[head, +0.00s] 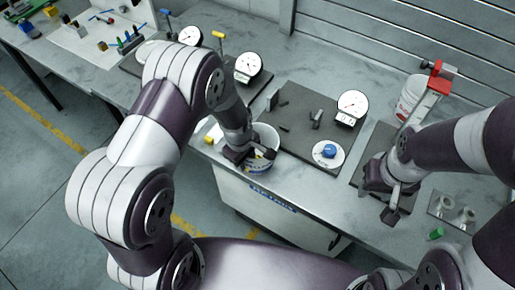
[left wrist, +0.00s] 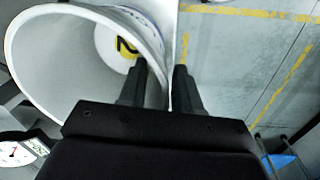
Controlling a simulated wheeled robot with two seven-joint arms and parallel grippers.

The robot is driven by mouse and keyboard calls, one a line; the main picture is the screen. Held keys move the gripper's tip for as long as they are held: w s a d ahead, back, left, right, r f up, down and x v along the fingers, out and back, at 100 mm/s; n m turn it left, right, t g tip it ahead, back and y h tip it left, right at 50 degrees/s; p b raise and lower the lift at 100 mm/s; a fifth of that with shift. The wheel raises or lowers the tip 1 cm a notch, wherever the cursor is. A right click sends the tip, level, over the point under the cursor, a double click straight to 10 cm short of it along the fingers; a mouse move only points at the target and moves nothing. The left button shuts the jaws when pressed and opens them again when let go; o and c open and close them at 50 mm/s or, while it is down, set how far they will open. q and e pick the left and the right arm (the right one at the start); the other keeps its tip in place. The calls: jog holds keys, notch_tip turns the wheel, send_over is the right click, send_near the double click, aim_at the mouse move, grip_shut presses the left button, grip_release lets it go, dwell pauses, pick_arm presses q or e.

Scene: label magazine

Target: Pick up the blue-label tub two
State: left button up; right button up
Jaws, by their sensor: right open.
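The blue-label tub two is a white open tub (head: 268,136) at the front edge of the bench, with some blue low on its outside in the head view. In the left wrist view the tub (left wrist: 62,58) fills the upper left, with a yellow disc marked 2 inside it. My left gripper (head: 256,156) is at the tub's near rim. In the left wrist view its fingers (left wrist: 160,78) stand apart, one inside the tub and one outside, with the wall between them. My right gripper (head: 392,202) is open and empty over the bench at the right.
A dark mat (head: 290,101) beside the tub carries small grey parts and a dial gauge (head: 352,104). A white disc with a blue knob (head: 329,151) lies near its front. A green cap (head: 436,233) lies at front right.

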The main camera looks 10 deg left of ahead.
pick_arm(q)
jog(key=shift+f, duration=0.4)
jog(key=shift+s, duration=0.15)
grip_shut()
jog(key=shift+r, duration=0.1)
